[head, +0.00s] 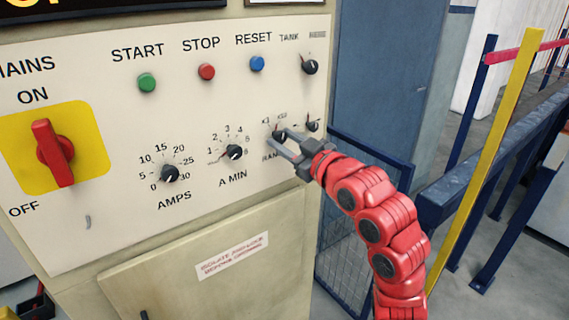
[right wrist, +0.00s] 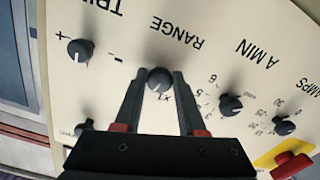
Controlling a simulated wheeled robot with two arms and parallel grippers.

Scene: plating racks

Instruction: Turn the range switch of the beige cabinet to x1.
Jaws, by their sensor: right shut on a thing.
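The beige cabinet (head: 120,235) fills the left and middle of the head view. Its range switch (head: 279,134) is a small dark round knob at the lower right of the panel, under the x1 and x10 marks. My right gripper (head: 278,138) is shut on the knob, one finger on each side. In the right wrist view the knob (right wrist: 158,80) sits between the fingertips (right wrist: 159,75), with the x1 mark just below it. A pale pointer line on the knob is too small to read surely. My left gripper is not in view.
Close by are the A MIN knob (head: 234,152), the AMPS knob (head: 169,173), the TANK knob (head: 310,66) and a trim knob (right wrist: 80,50). A red mains switch (head: 53,153) is at left. Blue mesh fencing (head: 345,240) and a yellow post (head: 488,150) stand at right.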

